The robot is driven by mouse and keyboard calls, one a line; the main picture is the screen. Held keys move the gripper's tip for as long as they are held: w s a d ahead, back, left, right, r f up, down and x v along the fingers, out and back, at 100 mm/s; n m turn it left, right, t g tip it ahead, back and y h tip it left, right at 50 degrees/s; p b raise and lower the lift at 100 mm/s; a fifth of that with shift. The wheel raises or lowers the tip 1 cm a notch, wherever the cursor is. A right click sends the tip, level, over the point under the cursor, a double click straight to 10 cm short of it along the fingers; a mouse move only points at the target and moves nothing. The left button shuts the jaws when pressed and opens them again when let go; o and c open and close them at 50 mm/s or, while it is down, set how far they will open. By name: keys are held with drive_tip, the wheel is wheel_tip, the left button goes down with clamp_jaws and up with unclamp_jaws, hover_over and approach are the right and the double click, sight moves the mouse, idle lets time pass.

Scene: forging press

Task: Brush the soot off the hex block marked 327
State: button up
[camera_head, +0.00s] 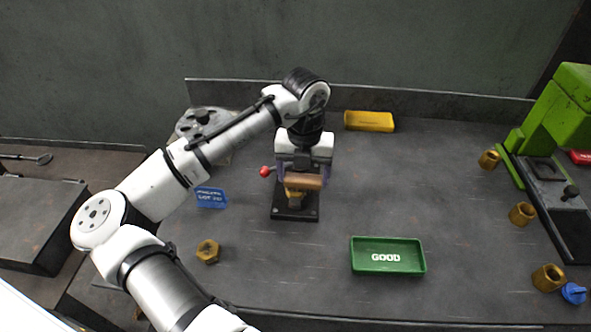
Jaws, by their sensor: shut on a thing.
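My gripper (304,178) is shut on a brush with a brown wooden handle (306,183). It points down over a small black fixture (282,213) near the middle of the table. Under the brush, a brass-coloured piece (294,195) shows in part in the fixture; the brush and gripper hide most of it. It may be the hex block, but no number can be read. I cannot tell whether the bristles touch it. A brass hex piece (208,251) lies on the table at the left, with no readable mark.
A green tray marked GOOD (388,273) lies front right of the fixture, a yellow tray (369,121) behind. A blue lot sign (211,197) and a round grey object are left. Several brass pieces (522,213) stand near the green press (561,120). A red knob (265,171) sits beside the fixture.

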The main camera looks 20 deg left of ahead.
sight(289, 177)
drive_tip(key=shift+f, duration=0.1)
idle(0.3)
drive_tip(key=shift+s+a, duration=0.25)
drive_tip(key=shift+a, duration=0.6)
drive_tip(key=shift+s+a, duration=0.2)
drive_tip(key=shift+a, duration=0.6)
drive_tip(key=shift+d, duration=0.1)
drive_tip(key=shift+w+d+p, duration=0.25)
drive_tip(key=shift+d, duration=0.6)
drive_tip(key=shift+w+d+p, duration=0.2)
drive_tip(key=shift+d+p, duration=0.05)
drive_tip(key=shift+d, duration=0.6)
drive_tip(key=shift+a, duration=0.1)
drive_tip(key=shift+s+a, duration=0.2)
drive_tip(key=shift+a, duration=0.6)
